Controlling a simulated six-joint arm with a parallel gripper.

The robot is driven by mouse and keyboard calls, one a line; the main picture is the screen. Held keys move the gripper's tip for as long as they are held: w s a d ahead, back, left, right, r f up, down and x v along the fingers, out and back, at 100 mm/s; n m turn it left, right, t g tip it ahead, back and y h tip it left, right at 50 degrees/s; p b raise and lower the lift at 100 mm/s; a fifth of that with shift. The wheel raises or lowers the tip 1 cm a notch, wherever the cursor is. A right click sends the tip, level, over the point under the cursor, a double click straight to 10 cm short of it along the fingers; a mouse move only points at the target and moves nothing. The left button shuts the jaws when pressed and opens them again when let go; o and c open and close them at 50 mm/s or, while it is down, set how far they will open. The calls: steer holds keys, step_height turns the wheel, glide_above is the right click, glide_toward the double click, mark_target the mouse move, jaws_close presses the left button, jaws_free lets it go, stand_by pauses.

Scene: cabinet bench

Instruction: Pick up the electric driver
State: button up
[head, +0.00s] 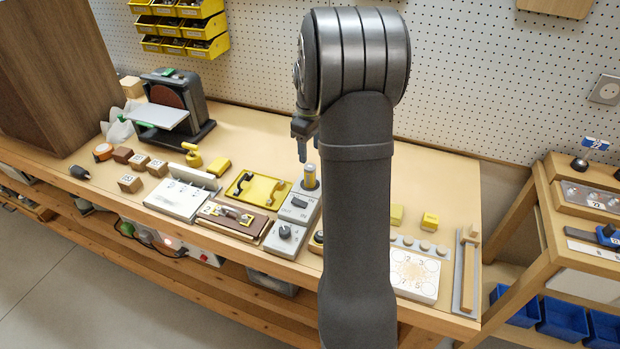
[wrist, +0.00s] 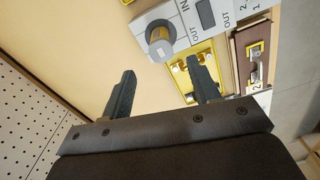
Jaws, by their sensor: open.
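No thing shows clearly as an electric driver, so I cannot tell which one it is. An upright cylinder (head: 310,176) with a yellow top and a grey collar stands on a grey panel (head: 292,212) at the middle of the bench. In the wrist view the cylinder (wrist: 160,45) appears just beyond and between my fingertips, on the panel (wrist: 186,14) marked IN and OUT. My gripper (head: 303,158) points down above this area, open and empty. It also shows in the wrist view (wrist: 161,66). My arm hides part of the bench to the right.
A wooden board with a latch (head: 231,213), a white box (head: 176,203) and a sander (head: 170,122) stand further left. A numbered white plate (head: 416,292) lies right of my arm. The bench behind the panel is fairly clear.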

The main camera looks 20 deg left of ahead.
step_height(320, 180, down, 11)
steer(key=shift+s+r, duration=0.1)
stand_by(0.4)
steer(key=shift+c, duration=0.3)
jaws_close()
step_height(320, 180, up, 10)
stand_by(0.4)
